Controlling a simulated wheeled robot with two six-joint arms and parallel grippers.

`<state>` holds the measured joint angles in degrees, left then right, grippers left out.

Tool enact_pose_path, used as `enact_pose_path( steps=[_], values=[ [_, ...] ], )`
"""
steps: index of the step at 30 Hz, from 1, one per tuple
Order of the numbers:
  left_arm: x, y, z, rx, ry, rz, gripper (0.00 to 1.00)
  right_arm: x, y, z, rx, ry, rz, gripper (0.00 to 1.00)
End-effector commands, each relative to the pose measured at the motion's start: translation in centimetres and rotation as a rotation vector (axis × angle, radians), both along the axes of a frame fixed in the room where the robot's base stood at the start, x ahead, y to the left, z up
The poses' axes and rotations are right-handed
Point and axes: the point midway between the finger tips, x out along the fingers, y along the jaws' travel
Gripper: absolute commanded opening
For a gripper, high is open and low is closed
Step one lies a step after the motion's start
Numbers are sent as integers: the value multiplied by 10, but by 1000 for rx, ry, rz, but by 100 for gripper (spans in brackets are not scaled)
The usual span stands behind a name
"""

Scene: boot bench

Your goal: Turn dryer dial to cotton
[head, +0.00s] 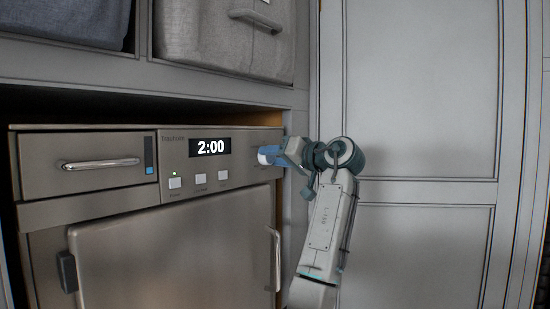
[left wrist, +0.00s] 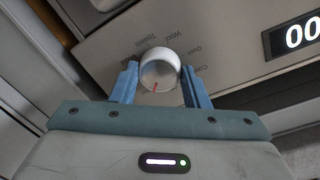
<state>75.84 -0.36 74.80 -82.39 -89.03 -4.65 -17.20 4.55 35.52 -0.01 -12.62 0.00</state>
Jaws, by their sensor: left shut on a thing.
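The red line points toward the bottom of that view, slightly left. My right gripper is out of view.
The dryer display (head: 210,147) reads 2:00, above several buttons (head: 200,179) with a green light at left. A drawer handle (head: 100,164) and the dryer door (head: 175,250) are left and below. Fabric bins (head: 210,35) sit above. A grey cabinet wall (head: 430,100) stands right.

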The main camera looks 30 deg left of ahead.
Motion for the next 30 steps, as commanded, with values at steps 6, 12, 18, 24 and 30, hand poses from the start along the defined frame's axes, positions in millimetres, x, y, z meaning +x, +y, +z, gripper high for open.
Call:
enact_pose_path(
  steps=[6,12,18,24,30],
  values=[
    [0,0,-1,-1,0,0,48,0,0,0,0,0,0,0],
    [0,0,-1,-1,0,0,63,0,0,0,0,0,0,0],
    [0,-2,-1,-1,-1,-1,63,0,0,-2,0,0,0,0],
    [-3,-29,-4,-2,-1,-4,63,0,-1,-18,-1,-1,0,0],
    [-8,-70,-1,-2,-1,-5,63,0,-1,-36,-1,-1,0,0]
  ],
)
